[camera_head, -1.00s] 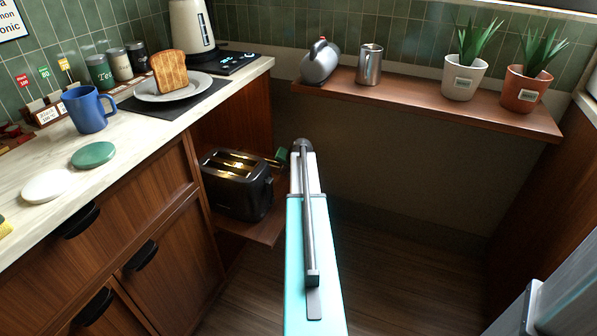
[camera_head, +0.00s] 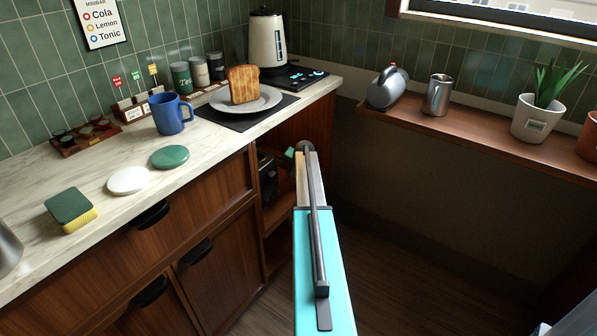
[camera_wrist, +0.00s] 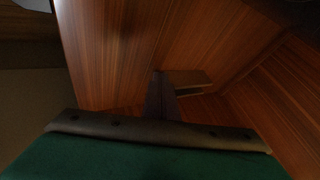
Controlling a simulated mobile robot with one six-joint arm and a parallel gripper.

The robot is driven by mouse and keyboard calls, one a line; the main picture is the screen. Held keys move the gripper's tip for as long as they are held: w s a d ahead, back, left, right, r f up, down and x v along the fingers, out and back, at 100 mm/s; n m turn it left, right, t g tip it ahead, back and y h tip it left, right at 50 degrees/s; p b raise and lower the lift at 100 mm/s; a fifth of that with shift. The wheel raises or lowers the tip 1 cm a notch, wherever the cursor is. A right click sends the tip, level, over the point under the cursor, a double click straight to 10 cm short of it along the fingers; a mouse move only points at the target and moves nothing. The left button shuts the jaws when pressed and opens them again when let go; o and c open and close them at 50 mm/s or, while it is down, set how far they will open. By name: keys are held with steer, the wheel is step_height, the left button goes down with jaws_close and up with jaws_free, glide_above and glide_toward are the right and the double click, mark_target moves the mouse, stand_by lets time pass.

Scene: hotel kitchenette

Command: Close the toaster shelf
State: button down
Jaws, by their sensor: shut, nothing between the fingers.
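The toaster shelf (camera_head: 277,213) is a brown wooden board in the opening at the end of the lower cabinet. The black toaster (camera_head: 268,178) on it sits back inside the opening, mostly hidden behind the cabinet front. My gripper (camera_head: 291,153) is at the opening, to the right of the toaster, and is mostly hidden by my arm; only a small green part shows. In the wrist view its dark shut fingers (camera_wrist: 160,95) hold nothing and face brown wood panels. I cannot tell whether they touch the shelf or how much of it still sticks out.
The counter (camera_head: 215,150) above holds a toast plate (camera_head: 268,101), a blue mug (camera_head: 170,118), a kettle (camera_head: 267,40) and a sponge (camera_head: 71,211). A wall shelf (camera_head: 480,135) with jugs and plants is at right. The floor (camera_head: 420,270) below it looks clear.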

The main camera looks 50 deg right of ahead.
steer(key=shift+w+r, duration=0.15)
steer(key=shift+w, duration=0.45)
steer(key=shift+s, duration=0.5)
steer(key=s, duration=0.2)
steer(key=s+r, duration=0.1)
steer(key=s, duration=0.1)
steer(key=shift+s, duration=0.3)
steer(key=p+v, duration=0.1)
steer(key=v, duration=0.7)
steer(key=shift+s+r, duration=0.15)
steer(key=shift+s, duration=0.15)
steer(key=shift+s+a, duration=0.1)
